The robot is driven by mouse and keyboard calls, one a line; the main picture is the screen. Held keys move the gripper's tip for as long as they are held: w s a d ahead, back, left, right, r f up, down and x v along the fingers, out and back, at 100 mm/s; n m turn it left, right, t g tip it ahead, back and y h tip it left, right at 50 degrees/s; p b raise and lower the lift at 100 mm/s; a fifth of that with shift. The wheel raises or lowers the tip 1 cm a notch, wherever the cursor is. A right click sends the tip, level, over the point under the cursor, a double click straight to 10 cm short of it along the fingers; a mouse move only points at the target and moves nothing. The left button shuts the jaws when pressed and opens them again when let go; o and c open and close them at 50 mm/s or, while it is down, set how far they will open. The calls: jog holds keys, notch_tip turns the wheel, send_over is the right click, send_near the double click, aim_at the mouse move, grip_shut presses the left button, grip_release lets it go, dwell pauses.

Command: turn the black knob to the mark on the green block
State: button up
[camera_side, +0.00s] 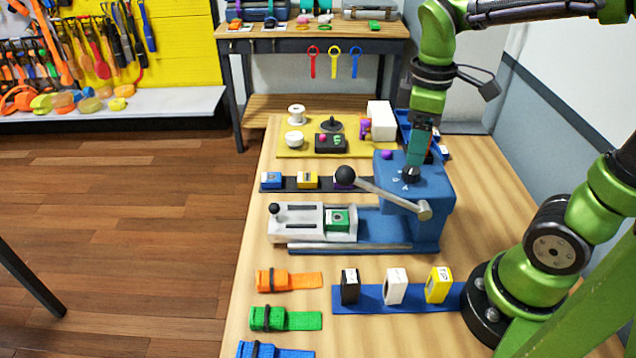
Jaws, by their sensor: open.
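The black knob (411,175) sits on top of the blue machine housing (430,196), with small white marks on the housing around it. My gripper (416,161) points down just above the knob, its fingers open. Whether the fingers reach around the knob or stay above it I cannot tell. The green block (337,221) lies in the grey slide of the machine. It carries a light mark on top, too small to read.
A lever with a black ball (345,175) reaches left from the housing. A dark rail (290,183) holds blue and yellow blocks. A yellow board (290,151) with small parts lies behind. Blue strip (380,309) with upright tags and colored straps (305,321) lie in front.

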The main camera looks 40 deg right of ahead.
aim_at(412, 169)
notch_tip(412, 169, down, 5)
jog(key=shift+f, duration=0.15)
jog(key=c, duration=1)
jog(key=shift+c, duration=0.2)
jog(key=shift+m, duration=0.4)
jog(key=m, duration=0.5)
jog(key=shift+m, duration=0.3)
jog(key=m, duration=0.5)
jog(key=shift+m, duration=0.3)
